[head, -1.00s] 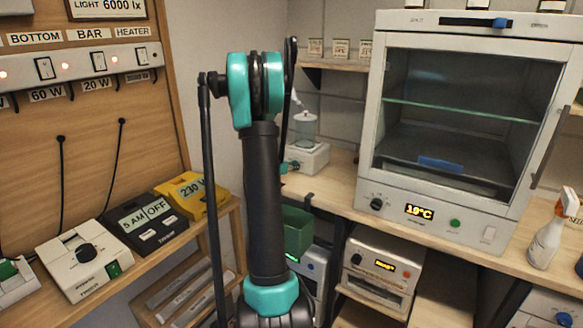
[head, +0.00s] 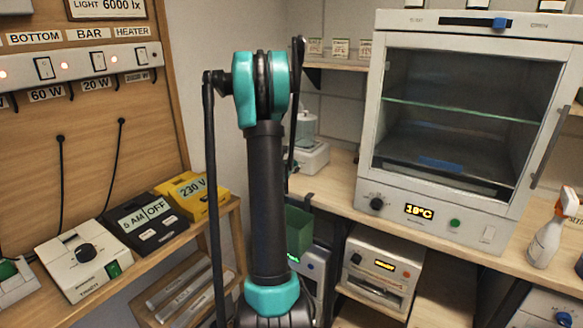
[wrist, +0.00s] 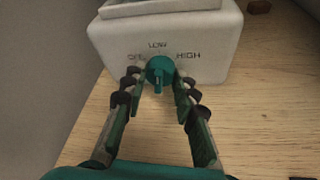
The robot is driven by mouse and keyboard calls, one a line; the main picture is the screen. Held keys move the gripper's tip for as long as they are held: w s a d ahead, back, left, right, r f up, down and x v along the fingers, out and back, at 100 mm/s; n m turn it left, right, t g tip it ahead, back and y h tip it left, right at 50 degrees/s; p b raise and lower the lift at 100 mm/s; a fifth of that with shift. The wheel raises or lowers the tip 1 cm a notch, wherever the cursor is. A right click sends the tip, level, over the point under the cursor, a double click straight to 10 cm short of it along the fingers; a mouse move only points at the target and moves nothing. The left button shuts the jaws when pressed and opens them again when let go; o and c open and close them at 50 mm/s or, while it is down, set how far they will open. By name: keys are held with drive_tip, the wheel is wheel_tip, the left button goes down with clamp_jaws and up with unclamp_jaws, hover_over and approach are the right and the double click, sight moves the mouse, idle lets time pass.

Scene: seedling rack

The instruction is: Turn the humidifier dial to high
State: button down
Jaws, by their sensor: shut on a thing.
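The humidifier is a white box (wrist: 205,50) with a clear tank (head: 307,128) on top, standing on the wooden bench. Its teal dial (wrist: 159,71) is on the front, below the labels OFF, LOW and HIGH. The dial's raised bar stands nearly upright, in line with LOW; a pointer mark is too small to read. My gripper (wrist: 159,88) reaches in from the front, its two fingers on either side of the dial and shut on it. The left finger partly covers the area below OFF. In the head view my arm hides the dial and the gripper.
A glass-fronted cabinet (head: 376,188) stands right of the humidifier on the bench (head: 345,200). A spray bottle (head: 548,235) is at the far right. Timer boxes (head: 85,262) and a yellow 230 V box (head: 190,190) sit on the left shelf. Bare wood surrounds the humidifier's front.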

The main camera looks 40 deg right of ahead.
drive_tip(key=m+t, duration=0.1)
drive_tip(key=m, duration=0.1)
drive_tip(key=m+t, duration=0.1)
drive_tip(key=m, duration=0.1)
drive_tip(key=shift+s+f+t, duration=0.1)
drive_tip(key=shift+f+t, duration=0.05)
drive_tip(key=shift+t, duration=0.15)
drive_tip(key=shift+f+m+t, duration=0.1)
drive_tip(key=shift+m+t, duration=0.8)
drive_tip(key=shift+m, duration=0.9)
drive_tip(key=c, duration=1.2)
unclamp_jaws()
